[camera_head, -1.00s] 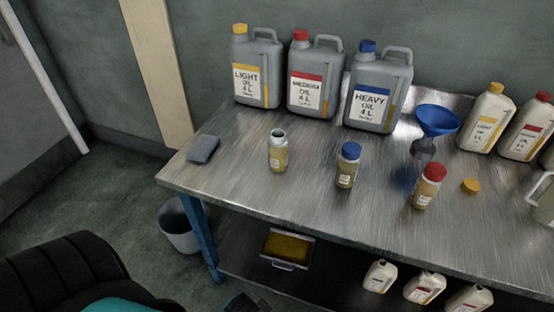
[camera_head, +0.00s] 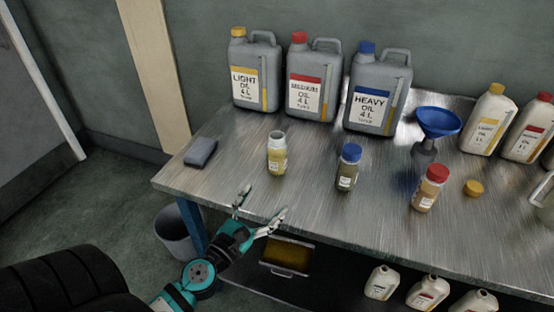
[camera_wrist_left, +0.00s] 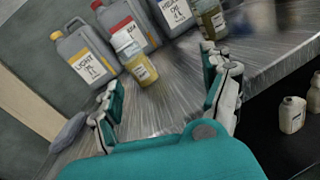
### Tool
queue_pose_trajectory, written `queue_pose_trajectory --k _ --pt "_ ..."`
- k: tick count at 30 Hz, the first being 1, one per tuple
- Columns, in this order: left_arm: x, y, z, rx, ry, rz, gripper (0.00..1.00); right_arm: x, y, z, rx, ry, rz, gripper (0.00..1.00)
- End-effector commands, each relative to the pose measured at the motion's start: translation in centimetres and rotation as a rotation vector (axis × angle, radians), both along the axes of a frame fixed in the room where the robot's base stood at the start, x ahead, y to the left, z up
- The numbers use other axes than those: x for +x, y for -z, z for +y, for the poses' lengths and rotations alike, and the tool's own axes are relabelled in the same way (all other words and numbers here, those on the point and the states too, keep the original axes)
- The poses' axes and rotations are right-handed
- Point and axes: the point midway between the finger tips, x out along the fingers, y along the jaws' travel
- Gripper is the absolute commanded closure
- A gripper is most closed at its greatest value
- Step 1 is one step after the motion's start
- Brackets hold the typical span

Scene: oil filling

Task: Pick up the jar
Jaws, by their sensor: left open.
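An open clear jar (camera_head: 277,158) with yellowish contents and a white label stands upright on the metal table. It also shows in the left wrist view (camera_wrist_left: 137,62), beyond and between the fingers. A blue-lidded jar (camera_head: 347,171) and a red-lidded jar (camera_head: 428,190) stand to its right. My left gripper (camera_head: 262,203) is open and empty at the table's front edge, in front of the open jar and apart from it. In the left wrist view its two fingers (camera_wrist_left: 160,70) are spread wide. My right gripper is not in view.
Light, medium and heavy oil canisters (camera_head: 315,84) stand behind the jars. A blue funnel (camera_head: 438,122) and a loose yellow cap (camera_head: 473,188) are to the right. A grey sponge-like block (camera_head: 201,151) lies at left. The tabletop between gripper and open jar is clear.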

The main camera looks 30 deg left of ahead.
Motion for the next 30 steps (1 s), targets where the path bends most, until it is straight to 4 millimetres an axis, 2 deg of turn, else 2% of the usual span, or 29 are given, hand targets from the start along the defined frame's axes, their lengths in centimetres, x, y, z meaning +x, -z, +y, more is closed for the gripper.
queue_pose_trajectory --k 1,3,6,8,21,30 --pt "0.0 0.5 1.6 -0.094 -0.058 0.005 0.19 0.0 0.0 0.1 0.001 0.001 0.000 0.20" --pt "-0.1 0.9 3.3 -0.190 -0.117 0.006 0.19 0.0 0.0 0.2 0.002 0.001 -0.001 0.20" --pt "0.4 1.1 4.3 -0.246 -0.152 0.006 0.19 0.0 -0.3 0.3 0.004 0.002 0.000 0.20" --pt "1.2 1.0 4.5 -0.250 -0.152 0.004 0.19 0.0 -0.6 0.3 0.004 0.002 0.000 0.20" --pt "10.1 1.1 6.1 -0.244 -0.151 0.005 0.19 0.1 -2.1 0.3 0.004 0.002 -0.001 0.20" --pt "12.5 1.2 6.5 -0.244 -0.150 0.005 0.19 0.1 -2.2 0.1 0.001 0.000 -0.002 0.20"
